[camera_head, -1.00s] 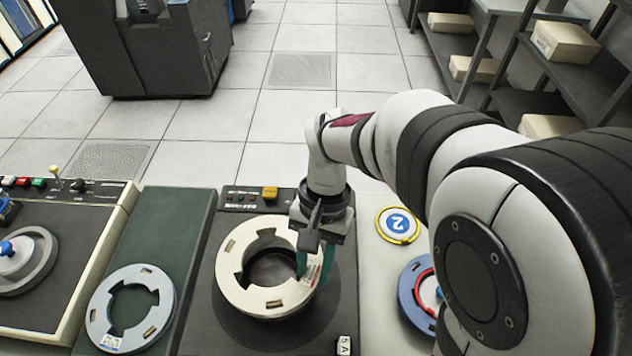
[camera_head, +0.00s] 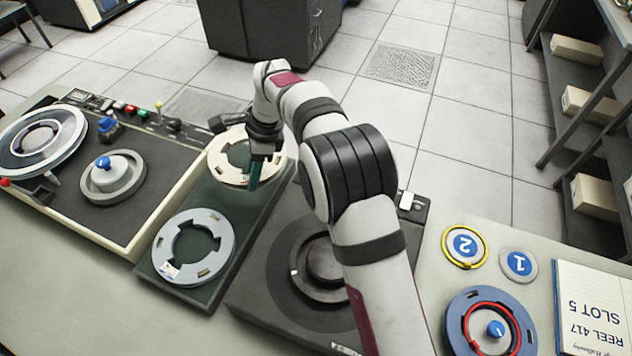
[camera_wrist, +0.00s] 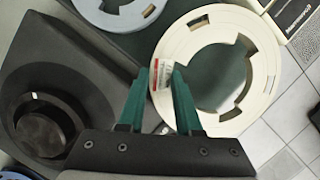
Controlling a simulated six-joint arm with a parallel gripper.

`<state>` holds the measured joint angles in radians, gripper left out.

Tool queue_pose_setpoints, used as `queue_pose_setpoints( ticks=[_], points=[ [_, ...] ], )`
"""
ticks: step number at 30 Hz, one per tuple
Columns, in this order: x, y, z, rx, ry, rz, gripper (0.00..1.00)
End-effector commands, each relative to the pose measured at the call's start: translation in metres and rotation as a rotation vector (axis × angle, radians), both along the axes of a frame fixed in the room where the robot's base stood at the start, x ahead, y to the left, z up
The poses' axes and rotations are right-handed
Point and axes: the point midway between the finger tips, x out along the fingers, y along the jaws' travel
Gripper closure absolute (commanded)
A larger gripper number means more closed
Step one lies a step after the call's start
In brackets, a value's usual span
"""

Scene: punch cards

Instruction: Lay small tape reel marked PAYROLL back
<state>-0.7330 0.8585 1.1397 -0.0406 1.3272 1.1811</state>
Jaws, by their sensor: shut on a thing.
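My gripper (camera_head: 256,172) is shut on the rim of a cream tape reel (camera_head: 222,162), a flat ring with a notched centre hole. The reel is over the far half of the dark green pad (camera_head: 207,200); I cannot tell whether it touches. In the wrist view, my green fingers (camera_wrist: 160,82) pinch the left edge of the cream reel (camera_wrist: 264,70), beside a small red and white label (camera_wrist: 160,75) too small to read. A pale grey-blue reel (camera_head: 222,232) lies on the near half of the pad, with a small unreadable label.
The dark unit with a bare round hub (camera_head: 280,262) stands right of the pad. A tape deck (camera_head: 150,205) stands left.

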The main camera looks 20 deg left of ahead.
Motion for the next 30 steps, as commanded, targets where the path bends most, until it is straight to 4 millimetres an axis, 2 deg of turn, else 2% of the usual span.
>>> queue_pose_setpoints(
  ticks=[1, 3, 6, 18, 30],
  points=[
    [-0.002, 0.014, -0.004, 0.001, -0.001, -0.022, 1.00],
    [-0.004, 0.028, -0.007, 0.001, -0.002, -0.057, 1.00],
    [-0.006, 0.037, -0.012, 0.001, -0.002, -0.080, 1.00],
    [-0.005, 0.036, -0.054, 0.001, -0.003, -0.083, 1.00],
    [-0.005, 0.036, -0.058, 0.002, -0.004, -0.082, 1.00]
  ],
)
